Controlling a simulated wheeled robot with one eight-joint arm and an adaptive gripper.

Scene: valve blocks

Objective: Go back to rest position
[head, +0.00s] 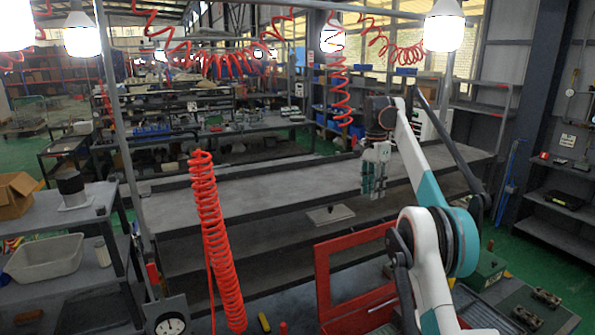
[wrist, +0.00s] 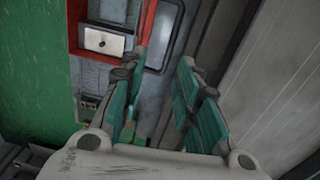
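My gripper (head: 374,190) hangs from my raised white and teal arm, right of centre in the head view, with its fingers pointing down. It appears in front of the long grey bench. In the wrist view my gripper (wrist: 155,72) has its two teal fingers spread apart, with nothing held between them. Dark valve blocks (head: 541,297) lie at the lower right of the head view, well away from my gripper.
A red frame (head: 322,283) stands on the near worktop beside my arm. A green box (head: 486,268) is right of it. A coiled red hose (head: 215,235) hangs left of centre. The grey bench top (head: 240,193) is mostly clear. A grey bin (head: 45,258) sits at the left.

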